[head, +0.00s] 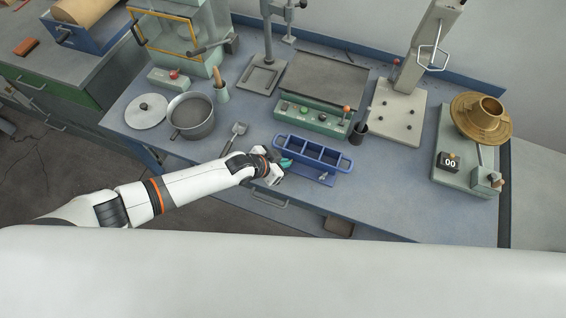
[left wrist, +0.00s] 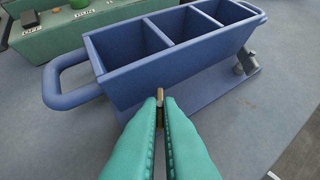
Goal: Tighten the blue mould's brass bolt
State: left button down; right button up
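The blue mould (head: 318,152) is a three-compartment trough with a loop handle at each end, on a flat blue base on the bench. In the left wrist view the mould (left wrist: 185,75) fills the upper middle. Its brass bolt (left wrist: 160,96) shows at the near side, low on the wall. My left gripper (head: 285,163) is at the mould's left front in the head view. Its teal fingers (left wrist: 160,104) are close together on both sides of the bolt, which shows between the tips. The bolt's lower part is hidden by the fingers. My right gripper is not in view.
A grey clamp-like part (left wrist: 245,62) stands at the mould's other end. A green control box (head: 310,117) is behind the mould, a scoop (head: 235,137) and pot (head: 191,115) to the left. A green-based device (head: 467,165) stands far right. Bench right of the mould is clear.

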pick_arm(q)
jog(key=shift+s+f, duration=0.15)
jog(key=c, duration=2)
grip_release()
jog(key=shift+o, duration=0.5)
jog(key=v, duration=1.2)
jog(key=shift+b, duration=0.3)
